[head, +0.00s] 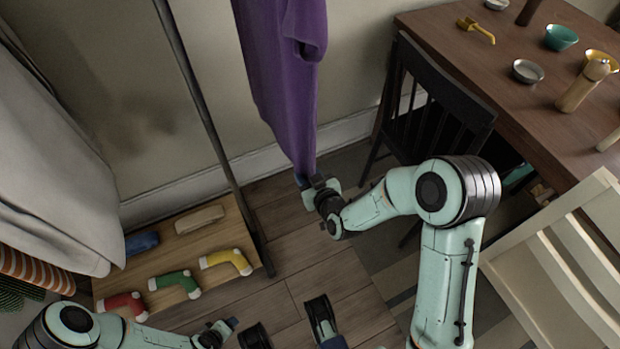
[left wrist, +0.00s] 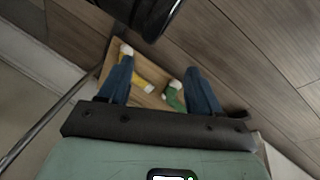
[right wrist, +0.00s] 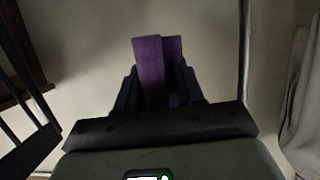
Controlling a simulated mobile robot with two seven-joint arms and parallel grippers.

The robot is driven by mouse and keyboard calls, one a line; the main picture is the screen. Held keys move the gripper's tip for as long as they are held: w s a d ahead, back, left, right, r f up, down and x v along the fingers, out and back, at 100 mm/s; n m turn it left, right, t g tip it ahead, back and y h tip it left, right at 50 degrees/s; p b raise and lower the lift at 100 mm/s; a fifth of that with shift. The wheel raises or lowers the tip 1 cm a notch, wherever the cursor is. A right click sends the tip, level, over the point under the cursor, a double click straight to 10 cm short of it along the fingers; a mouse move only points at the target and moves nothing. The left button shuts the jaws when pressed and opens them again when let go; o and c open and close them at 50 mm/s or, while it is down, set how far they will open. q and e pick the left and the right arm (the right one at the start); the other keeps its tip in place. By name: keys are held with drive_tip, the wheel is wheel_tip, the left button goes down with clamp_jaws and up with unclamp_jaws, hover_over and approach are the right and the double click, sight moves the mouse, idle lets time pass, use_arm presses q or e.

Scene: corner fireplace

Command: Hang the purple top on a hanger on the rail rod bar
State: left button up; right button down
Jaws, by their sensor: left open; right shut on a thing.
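The purple top (head: 283,75) hangs down long in the head view, in front of the wall; its upper end and any hanger are out of the picture. My right gripper (head: 308,182) is shut on its lower end, and the purple cloth (right wrist: 152,72) shows between the fingers in the right wrist view. My left gripper (head: 233,324) is open and empty, low over the floor near the shoe board. In the left wrist view its two fingers (left wrist: 160,88) are spread. A dark upright pole (head: 205,115) stands left of the top; the rail's bar is not clearly in view.
A low wooden board (head: 228,226) holds socks and other small items beside the pole's foot. White and striped clothes (head: 45,150) hang at left. A black chair (head: 440,105), a table (head: 500,75) with bowls and a pale chair (head: 560,275) crowd the right.

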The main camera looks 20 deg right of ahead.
drive_tip(key=shift+w+f, duration=0.25)
drive_tip(key=shift+w, duration=0.1)
use_arm(q)
drive_tip(key=shift+s+a+f+g+b, duration=0.15)
drive_tip(key=shift+s+a+f+b, duration=0.2)
drive_tip(key=shift+f, duration=0.35)
drive_tip(key=shift+s+a+f+g+b, duration=0.15)
drive_tip(key=shift+s+f+b, duration=0.25)
drive_tip(key=shift+f, duration=0.3)
use_arm(e)
drive_tip(key=shift+w+f, duration=0.35)
drive_tip(key=shift+f, duration=0.4)
use_arm(q)
drive_tip(key=shift+f, duration=0.1)
use_arm(e)
drive_tip(key=shift+s, duration=0.3)
drive_tip(key=c, duration=0.6)
unclamp_jaws()
